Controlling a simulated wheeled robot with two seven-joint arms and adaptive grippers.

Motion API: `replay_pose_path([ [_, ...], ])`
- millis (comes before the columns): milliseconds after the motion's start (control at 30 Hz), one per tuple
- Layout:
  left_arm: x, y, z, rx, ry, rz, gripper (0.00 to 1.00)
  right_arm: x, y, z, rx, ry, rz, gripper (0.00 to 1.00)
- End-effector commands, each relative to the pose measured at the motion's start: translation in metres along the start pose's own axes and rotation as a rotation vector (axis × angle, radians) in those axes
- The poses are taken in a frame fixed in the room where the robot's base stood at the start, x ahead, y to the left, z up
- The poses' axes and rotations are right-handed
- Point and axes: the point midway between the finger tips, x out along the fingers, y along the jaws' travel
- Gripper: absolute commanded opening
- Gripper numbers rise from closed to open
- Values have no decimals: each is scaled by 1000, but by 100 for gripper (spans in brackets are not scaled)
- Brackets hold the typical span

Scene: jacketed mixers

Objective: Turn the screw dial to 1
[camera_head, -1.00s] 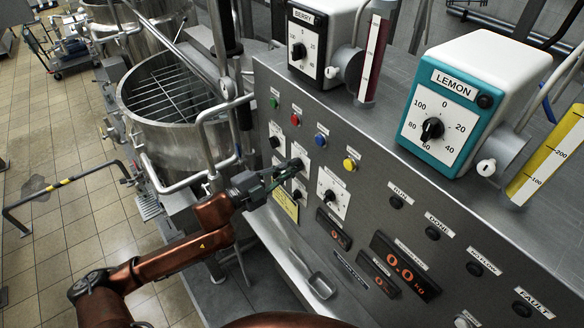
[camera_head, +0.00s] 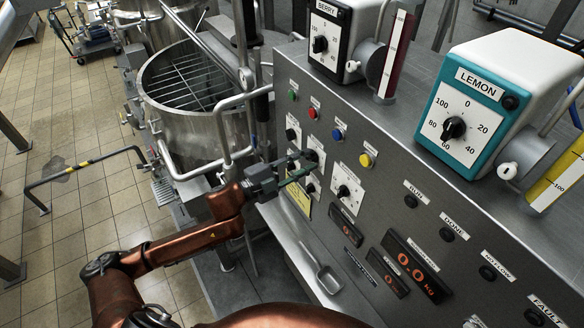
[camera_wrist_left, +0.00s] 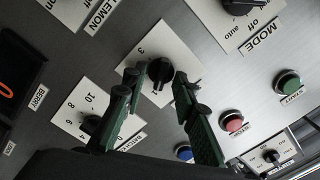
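The likely screw dial is a black knob (camera_wrist_left: 160,74) on a white plate with a visible "3" in the left wrist view. Its name label is hidden or unreadable. My left gripper (camera_wrist_left: 158,80) is open, with its two green fingers on either side of this knob. I cannot tell whether they touch it. In the head view the left gripper (camera_head: 300,166) is at the panel, by the black knob (camera_head: 312,156). The fingers partly cover its plate, so its setting is unclear. My right gripper is not in view.
A larger numbered dial (camera_head: 343,191) is close on the right; it also shows in the left wrist view (camera_wrist_left: 90,124). Green (camera_head: 292,95), red (camera_head: 313,114), blue (camera_head: 337,135) and yellow (camera_head: 366,160) buttons run above. A metal tank (camera_head: 200,110) stands left, with rails between.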

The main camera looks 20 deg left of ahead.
Motion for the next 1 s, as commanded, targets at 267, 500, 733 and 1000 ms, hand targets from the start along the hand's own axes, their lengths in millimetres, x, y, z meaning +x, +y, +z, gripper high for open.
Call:
replay_pose_path([
  [267, -46, 2, 1, 0, -3, 4, 26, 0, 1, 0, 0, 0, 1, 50],
  [500, -84, 2, 0, -1, -2, 3, 26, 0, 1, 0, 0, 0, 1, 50],
  [733, -107, 1, 0, -1, 0, 1, 26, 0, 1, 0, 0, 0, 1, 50],
  [1000, -115, 0, 0, 0, 1, 1, 26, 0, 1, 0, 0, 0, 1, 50],
])
